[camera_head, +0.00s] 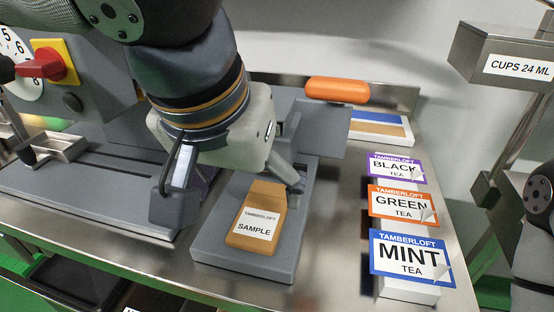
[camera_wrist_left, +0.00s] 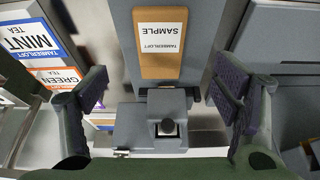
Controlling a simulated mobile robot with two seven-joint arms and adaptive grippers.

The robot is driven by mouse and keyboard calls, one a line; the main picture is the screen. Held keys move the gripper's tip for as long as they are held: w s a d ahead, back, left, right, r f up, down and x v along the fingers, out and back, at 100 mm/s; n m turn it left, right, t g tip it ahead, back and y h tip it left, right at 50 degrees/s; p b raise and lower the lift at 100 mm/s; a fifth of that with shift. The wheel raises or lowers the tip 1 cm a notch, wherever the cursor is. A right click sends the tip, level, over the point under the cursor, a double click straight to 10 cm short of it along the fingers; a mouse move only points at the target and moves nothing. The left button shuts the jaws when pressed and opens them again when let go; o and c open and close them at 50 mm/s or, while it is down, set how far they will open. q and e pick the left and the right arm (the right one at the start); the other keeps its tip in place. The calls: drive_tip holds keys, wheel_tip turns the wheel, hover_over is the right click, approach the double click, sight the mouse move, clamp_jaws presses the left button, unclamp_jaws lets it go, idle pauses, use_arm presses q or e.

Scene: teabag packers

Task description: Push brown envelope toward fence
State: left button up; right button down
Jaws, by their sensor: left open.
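The brown envelope (camera_head: 262,214), with a white SAMPLE label, lies flat on a grey bed plate (camera_head: 240,264). In the left wrist view the envelope (camera_wrist_left: 160,73) lies between my fingers' lines, its end close to a grey block with a dark knob (camera_wrist_left: 167,127). I cannot tell whether they touch. My left gripper (camera_head: 235,194) is open above the plate, its fingers on either side of the envelope's far end; it also shows in the left wrist view (camera_wrist_left: 163,90). My arm and gripper hide the far end of the plate, and I cannot clearly pick out the fence. My right gripper is out of view.
An orange handle (camera_head: 337,90) lies at the back. BLACK (camera_head: 397,168), GREEN (camera_head: 402,204) and MINT (camera_head: 411,258) tea boxes stand to the right. A grey machine with a red switch (camera_head: 42,66) is at the left. The steel tabletop between plate and boxes is clear.

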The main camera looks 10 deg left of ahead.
sight(260, 216)
use_arm(q)
drive_tip(key=x, duration=0.9)
drive_tip(key=shift+r, duration=0.1)
drive_tip(key=c, duration=1.2)
